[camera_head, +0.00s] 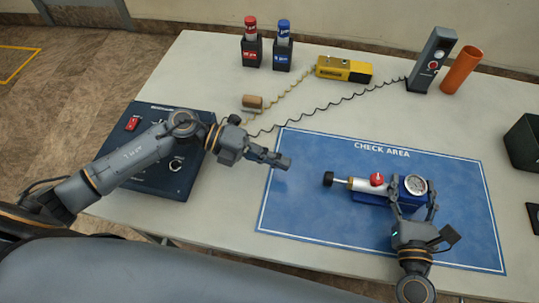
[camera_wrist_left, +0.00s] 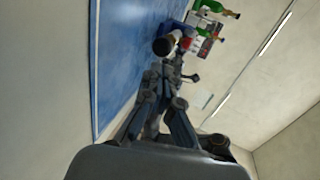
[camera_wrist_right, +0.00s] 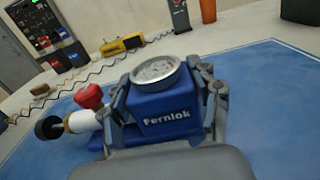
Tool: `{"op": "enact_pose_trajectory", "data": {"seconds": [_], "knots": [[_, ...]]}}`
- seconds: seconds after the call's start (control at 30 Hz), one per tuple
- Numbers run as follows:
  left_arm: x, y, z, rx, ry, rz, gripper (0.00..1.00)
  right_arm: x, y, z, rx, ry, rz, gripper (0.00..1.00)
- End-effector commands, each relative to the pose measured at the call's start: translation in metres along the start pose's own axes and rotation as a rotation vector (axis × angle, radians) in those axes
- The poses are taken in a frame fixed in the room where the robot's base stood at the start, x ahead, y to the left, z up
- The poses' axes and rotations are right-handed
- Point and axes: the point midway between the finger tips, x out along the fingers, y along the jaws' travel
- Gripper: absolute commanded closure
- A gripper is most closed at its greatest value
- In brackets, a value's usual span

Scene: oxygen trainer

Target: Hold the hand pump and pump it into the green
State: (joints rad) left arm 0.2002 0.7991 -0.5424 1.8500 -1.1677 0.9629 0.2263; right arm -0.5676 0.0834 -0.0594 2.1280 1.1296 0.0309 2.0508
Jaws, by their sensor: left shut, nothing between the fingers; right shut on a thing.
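The hand pump lies on the blue check area mat (camera_head: 300,215). It has a blue body (camera_wrist_right: 165,118) marked "Fernlok", a round gauge (camera_head: 415,185), a red knob (camera_head: 377,179) and a white barrel (camera_head: 355,184) with a black plunger handle (camera_head: 328,179) pointing left. My right gripper (camera_head: 413,202) is shut around the blue body at the gauge end; its fingers show on both sides in the right wrist view (camera_wrist_right: 168,105). My left gripper (camera_head: 285,161) is shut and empty, above the mat's left part, left of the handle and apart from it. The gauge needle is too small to read.
A dark blue control box (camera_head: 160,180) with a red switch sits under my left arm. Red (camera_head: 251,45) and blue (camera_head: 283,45) capped items, a yellow device (camera_head: 343,69), a grey unit (camera_head: 432,60) and an orange tube (camera_head: 461,70) stand behind. Coiled cords cross the table. A black bin (camera_head: 523,143) is right.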

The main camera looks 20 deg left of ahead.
Motion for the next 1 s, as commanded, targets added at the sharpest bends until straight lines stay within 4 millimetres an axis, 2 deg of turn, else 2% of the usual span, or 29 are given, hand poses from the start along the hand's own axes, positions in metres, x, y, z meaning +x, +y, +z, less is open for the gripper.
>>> {"op": "enact_pose_trajectory", "data": {"seconds": [0.1,0.23,1.0], "knots": [[-0.014,0.001,0.000,0.000,-0.001,0.002,1.00,0.000,0.000,0.000,0.001,0.000,0.000,0.95],[-0.021,0.000,0.000,0.000,0.000,0.000,1.00,0.000,0.000,0.000,0.001,0.000,-0.001,0.95],[-0.022,0.000,0.001,0.001,-0.001,0.000,1.00,0.000,-0.001,0.000,0.000,-0.001,-0.003,0.95]]}}
